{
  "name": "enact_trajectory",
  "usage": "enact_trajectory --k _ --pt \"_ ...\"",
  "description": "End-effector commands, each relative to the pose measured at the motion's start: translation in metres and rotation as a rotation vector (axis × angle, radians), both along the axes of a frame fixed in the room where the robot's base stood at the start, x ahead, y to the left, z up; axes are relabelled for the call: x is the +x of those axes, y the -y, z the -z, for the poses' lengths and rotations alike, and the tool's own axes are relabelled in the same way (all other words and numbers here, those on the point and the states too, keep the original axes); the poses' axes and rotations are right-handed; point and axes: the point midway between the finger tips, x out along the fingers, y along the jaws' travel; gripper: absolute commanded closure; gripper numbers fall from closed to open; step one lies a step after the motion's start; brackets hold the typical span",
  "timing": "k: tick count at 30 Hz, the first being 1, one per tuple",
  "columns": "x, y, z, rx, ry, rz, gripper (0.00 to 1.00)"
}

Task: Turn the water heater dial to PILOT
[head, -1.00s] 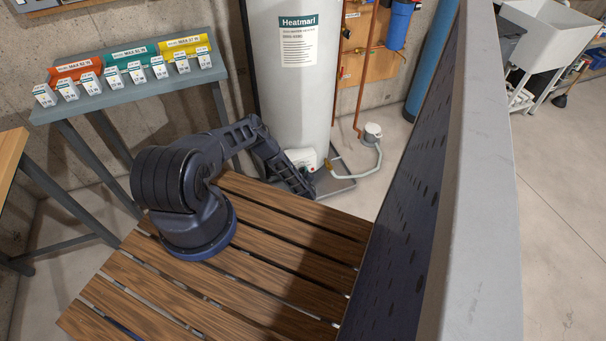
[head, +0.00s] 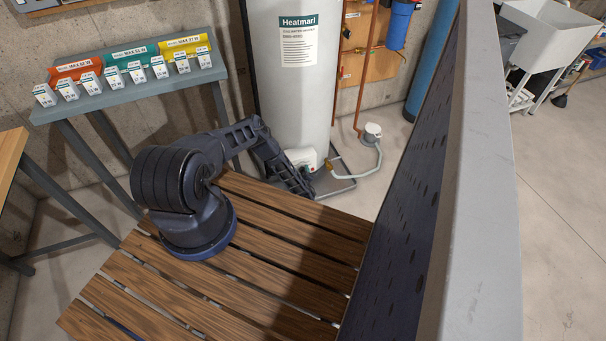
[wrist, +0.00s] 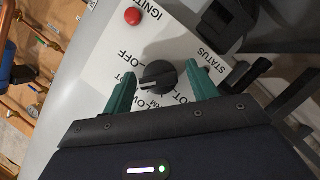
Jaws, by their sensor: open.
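The water heater (head: 296,75) is a tall white tank in the head view, with a white control box (head: 303,157) low on its front. In the wrist view its dial (wrist: 160,76) is a black knob with a white pointer mark, which points left in the picture. OFF is printed above left of the dial; a label ending in OT at its lower right is partly hidden by a finger. My gripper (wrist: 160,70) is open, its green fingers on either side of the dial with visible gaps. I cannot tell how deep they reach. The head view does not show the fingers clearly.
A red button (wrist: 133,16) marked IGNIT... sits above the dial, and STATUS is printed to its right. A slatted wooden platform (head: 270,245) lies below my arm. A grey-topped partition (head: 480,180) stands right. A hose (head: 378,160) runs beside the heater.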

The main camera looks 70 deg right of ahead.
Motion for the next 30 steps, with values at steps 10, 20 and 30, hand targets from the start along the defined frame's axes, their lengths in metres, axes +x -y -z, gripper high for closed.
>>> enact_trajectory --k 10,20,30 --pt "-0.021 -0.040 -0.011 0.003 -0.002 0.001 0.42" --pt "-0.043 -0.083 -0.023 0.001 -0.001 0.000 0.42" --pt "-0.048 -0.092 -0.026 0.000 0.000 0.000 0.42"
